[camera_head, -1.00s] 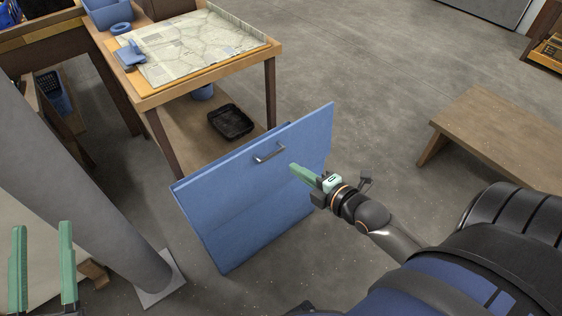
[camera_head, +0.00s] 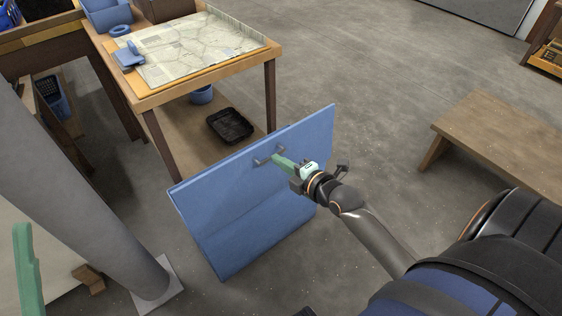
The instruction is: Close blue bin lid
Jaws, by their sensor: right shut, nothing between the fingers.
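The blue bin (camera_head: 262,238) stands on the grey floor in front of the wooden table. Its blue lid (camera_head: 215,197) is a tilted panel with a small grey bar handle (camera_head: 264,160) near its upper edge. My right gripper (camera_head: 277,160) has its green fingers together, pointing left at the right end of the handle; whether they touch it I cannot tell. It holds nothing.
A wooden table (camera_head: 262,62) with a map (camera_head: 195,47) stands behind the bin, a black tray (camera_head: 230,125) on its lower shelf. A grey column (camera_head: 85,200) rises at the left. A wooden bench (camera_head: 505,135) stands at right. Floor between table and bench is clear.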

